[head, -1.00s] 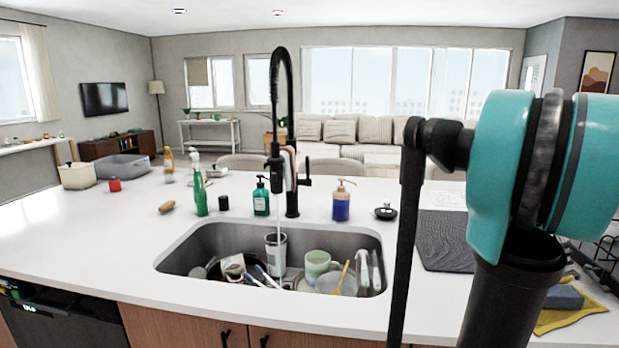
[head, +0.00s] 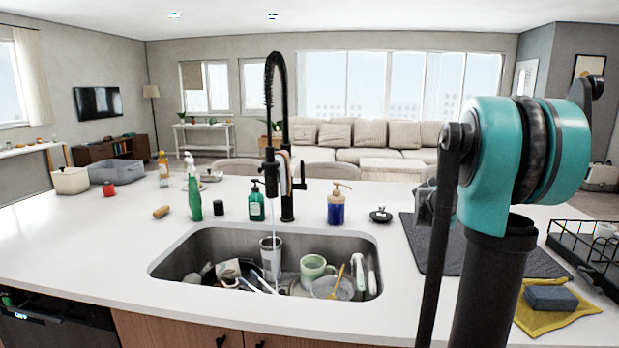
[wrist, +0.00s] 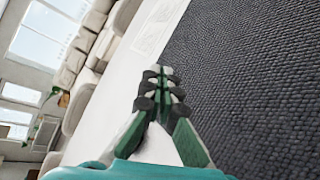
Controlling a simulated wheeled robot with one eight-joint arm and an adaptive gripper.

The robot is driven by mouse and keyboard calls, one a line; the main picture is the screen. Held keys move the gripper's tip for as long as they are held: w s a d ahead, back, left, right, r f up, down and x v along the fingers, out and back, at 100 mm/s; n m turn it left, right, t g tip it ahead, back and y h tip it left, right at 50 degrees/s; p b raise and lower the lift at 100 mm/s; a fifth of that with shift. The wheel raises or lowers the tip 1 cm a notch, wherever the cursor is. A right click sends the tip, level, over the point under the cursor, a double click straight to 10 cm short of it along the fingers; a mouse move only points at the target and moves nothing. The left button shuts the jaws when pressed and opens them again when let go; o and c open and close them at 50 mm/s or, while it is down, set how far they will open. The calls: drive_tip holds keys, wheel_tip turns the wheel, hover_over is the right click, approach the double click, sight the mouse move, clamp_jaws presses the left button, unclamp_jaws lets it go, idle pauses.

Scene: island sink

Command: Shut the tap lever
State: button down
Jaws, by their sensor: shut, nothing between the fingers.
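The black tap (head: 276,130) stands behind the sink with a tall spring neck, and a thin stream of water runs from its spout. Its lever (head: 299,178) sticks out on the right side of the tap body, with its tip angled up. In the wrist view my gripper (wrist: 160,75) is shut and empty, its green and black fingers together above the worktop and beside the dark mat (wrist: 245,80). In the head view the gripper is hidden behind my arm, to the right of the tap. The lever is not seen in the wrist view.
The sink (head: 190,258) holds cups, a bowl and utensils. A blue soap bottle (head: 336,207) and black stopper (head: 380,215) stand right of the tap. A green pump bottle (head: 256,204) stands left. A dish rack (head: 590,250) is at the right edge.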

drive_tip(key=w+a+r+n+t+y, duration=0.1)
drive_tip(key=w+a+t+y, duration=0.15)
drive_tip(key=a, duration=0.65)
drive_tip(key=w+a+r+n+t+y, duration=0.1)
drive_tip(key=w+a+t+y, duration=0.2)
drive_tip(key=a, duration=0.5)
drive_tip(key=s+a+n+y, duration=0.25)
drive_tip(key=a+y, duration=0.35)
drive_tip(key=a, duration=0.8)
drive_tip(key=s+a+n+y, duration=0.1)
drive_tip(key=a+n+y, duration=0.3)
drive_tip(key=a, duration=1)
drive_tip(key=m+y, duration=0.1)
approach(302, 177)
drive_tip(key=shift+t, duration=0.35)
drive_tip(key=w+a, duration=0.1)
drive_tip(key=w+a+r, duration=0.1)
drive_tip(key=a, duration=0.1)
drive_tip(key=w+a+r, duration=0.1)
drive_tip(key=shift+w+a+r, duration=0.15)
drive_tip(key=shift+w+a, duration=0.05)
drive_tip(key=shift+w, duration=0.05)
drive_tip(key=shift+w+d+r, duration=0.15)
drive_tip(key=shift+w+d, duration=0.05)
drive_tip(key=shift+w, duration=0.6)
